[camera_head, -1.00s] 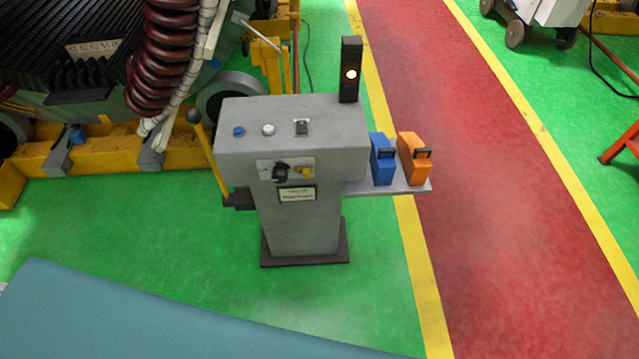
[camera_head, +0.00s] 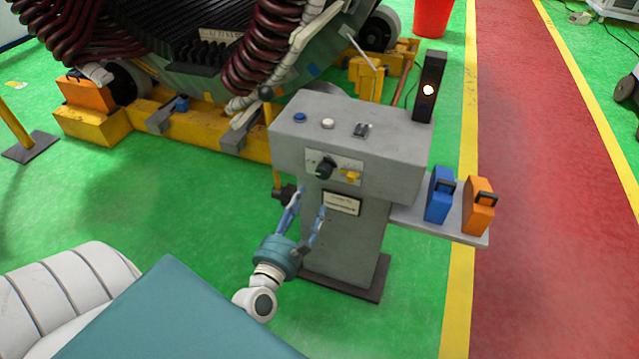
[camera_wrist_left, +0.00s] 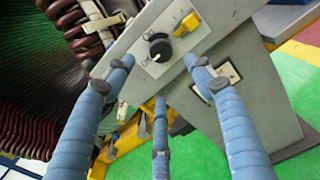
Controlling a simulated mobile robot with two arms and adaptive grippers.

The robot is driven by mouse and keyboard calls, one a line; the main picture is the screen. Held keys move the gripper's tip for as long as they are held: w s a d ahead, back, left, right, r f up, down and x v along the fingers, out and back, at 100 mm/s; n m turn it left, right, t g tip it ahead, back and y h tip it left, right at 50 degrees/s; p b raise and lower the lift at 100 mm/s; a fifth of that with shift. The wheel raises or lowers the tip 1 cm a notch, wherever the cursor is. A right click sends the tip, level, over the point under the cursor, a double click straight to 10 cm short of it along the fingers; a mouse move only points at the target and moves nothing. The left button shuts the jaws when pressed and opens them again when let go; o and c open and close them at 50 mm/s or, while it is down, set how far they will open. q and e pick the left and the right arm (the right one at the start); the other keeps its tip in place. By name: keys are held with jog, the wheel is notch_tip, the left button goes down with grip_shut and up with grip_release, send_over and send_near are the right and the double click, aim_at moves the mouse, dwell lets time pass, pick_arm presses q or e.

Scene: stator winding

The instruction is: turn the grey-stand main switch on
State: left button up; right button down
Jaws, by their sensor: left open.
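The grey stand (camera_head: 350,235) is upright on the floor in the middle of the head view. Its main switch (camera_head: 325,167) is a round black knob on a pale plate on the sloped front. A small yellow part (camera_head: 350,176) sits right of the knob. The knob also shows in the left wrist view (camera_wrist_left: 159,49), beyond and between my fingers. My left gripper (camera_head: 309,203) is open and empty, in front of the stand and below the knob, apart from it. Its blue fingers also show in the left wrist view (camera_wrist_left: 159,66). My right gripper is not in view.
The stand's top has a blue button (camera_head: 299,118), a white button (camera_head: 328,123) and a black switch (camera_head: 361,130). A black signal post (camera_head: 429,85) has one lit lamp. A side shelf (camera_head: 465,233) holds a blue case (camera_head: 439,196) and an orange case (camera_head: 478,206). Machinery stands behind.

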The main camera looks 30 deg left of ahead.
aim_at(322, 174)
pick_arm(q)
jog(key=p+x, duration=0.1)
jog(key=x, duration=0.9)
jog(key=shift+w, duration=0.25)
jog(key=shift+d, duration=0.1)
jog(key=shift+c, duration=0.2)
jog(key=c, duration=1.1)
